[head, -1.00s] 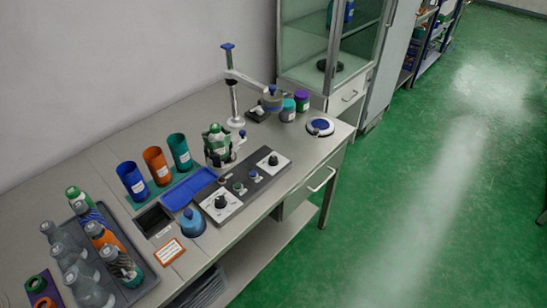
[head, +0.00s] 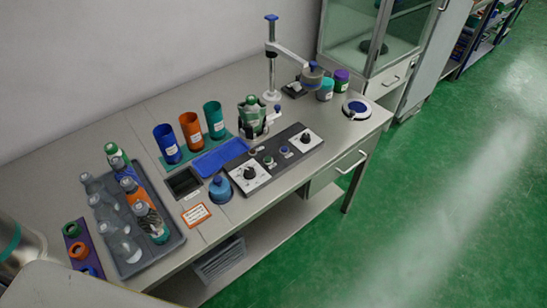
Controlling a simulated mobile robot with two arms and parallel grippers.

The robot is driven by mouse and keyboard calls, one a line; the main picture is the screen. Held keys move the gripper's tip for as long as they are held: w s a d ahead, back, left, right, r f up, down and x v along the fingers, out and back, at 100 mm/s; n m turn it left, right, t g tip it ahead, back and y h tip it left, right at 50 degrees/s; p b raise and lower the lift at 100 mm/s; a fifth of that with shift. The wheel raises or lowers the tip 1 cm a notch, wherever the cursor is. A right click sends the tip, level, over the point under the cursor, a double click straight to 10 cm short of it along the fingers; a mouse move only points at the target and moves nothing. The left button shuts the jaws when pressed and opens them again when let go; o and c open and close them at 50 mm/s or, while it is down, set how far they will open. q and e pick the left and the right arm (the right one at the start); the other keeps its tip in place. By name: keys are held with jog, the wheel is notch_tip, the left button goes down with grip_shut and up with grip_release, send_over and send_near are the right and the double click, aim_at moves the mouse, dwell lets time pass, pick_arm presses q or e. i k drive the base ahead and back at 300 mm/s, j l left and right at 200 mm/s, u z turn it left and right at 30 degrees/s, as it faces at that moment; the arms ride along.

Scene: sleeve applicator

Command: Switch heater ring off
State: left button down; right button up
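The heater ring (head: 312,75) appears to be the grey ring-shaped head on the swing arm of a metal stand (head: 272,60) at the back of the bench. A dark control panel (head: 275,160) lies at the bench's front edge. It has two white plates with black knobs, a left knob (head: 249,174) and a right knob (head: 305,137), and small buttons (head: 268,160) between them. The knob markings are too small to read. A bottle with a green top (head: 251,115) stands in a holder behind the panel. Neither of my grippers is in view.
Blue, orange and teal cups (head: 190,131) stand behind a blue tray (head: 220,157). A grey tray (head: 172,238) of several bottles is at left. The green floor (head: 400,240) in front of the bench is clear.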

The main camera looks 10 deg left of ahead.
aim_at(305, 138)
jog(key=i+j+z, duration=0.1)
jog(key=j+z, duration=0.2)
jog(key=z, duration=0.2)
jog(key=j+z, duration=0.3)
jog(key=z, duration=0.2)
jog(key=i, duration=0.05)
